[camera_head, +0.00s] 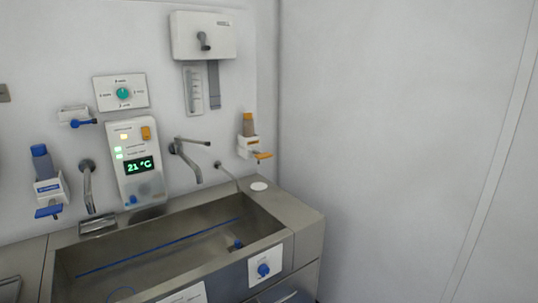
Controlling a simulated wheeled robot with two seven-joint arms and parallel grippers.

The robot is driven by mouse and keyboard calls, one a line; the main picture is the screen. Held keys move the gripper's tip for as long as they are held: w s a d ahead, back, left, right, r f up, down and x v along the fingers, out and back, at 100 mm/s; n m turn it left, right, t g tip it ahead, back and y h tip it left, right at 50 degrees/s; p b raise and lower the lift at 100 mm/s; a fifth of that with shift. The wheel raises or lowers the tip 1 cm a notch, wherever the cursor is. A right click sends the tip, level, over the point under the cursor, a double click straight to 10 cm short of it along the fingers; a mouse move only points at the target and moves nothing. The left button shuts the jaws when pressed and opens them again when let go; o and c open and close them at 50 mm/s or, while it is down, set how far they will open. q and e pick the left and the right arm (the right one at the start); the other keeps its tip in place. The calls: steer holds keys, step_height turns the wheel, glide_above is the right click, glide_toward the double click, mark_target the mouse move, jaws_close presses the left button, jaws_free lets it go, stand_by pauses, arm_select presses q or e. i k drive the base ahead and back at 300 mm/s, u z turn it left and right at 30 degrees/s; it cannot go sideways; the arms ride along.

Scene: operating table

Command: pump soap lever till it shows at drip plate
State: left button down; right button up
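Two wall dispensers hang above the steel sink. The left dispenser (47,186) has a blue bottle on top and a blue lever (48,212) sticking out below. The right dispenser (248,142) has an orange-brown bottle and an orange lever (263,156). Which of them is the soap one cannot be read. A small metal plate (97,224) lies on the sink's back ledge at left. A white round disc (259,186) lies on the ledge at right, below the right dispenser. No soap can be made out on either. Neither of my grippers is in view.
The sink basin (180,245) fills the lower left. Curved taps (87,185) and (190,150) stick out from the wall beside a control panel (137,160) reading 21 °C. A white box with a crank (204,38) hangs above. The right side is bare wall.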

mark_target(260, 156)
steer(key=z, duration=0.6)
steer(key=i, duration=0.5)
steer(key=z, duration=0.55)
steer(key=i, duration=1)
steer(key=u, duration=0.65)
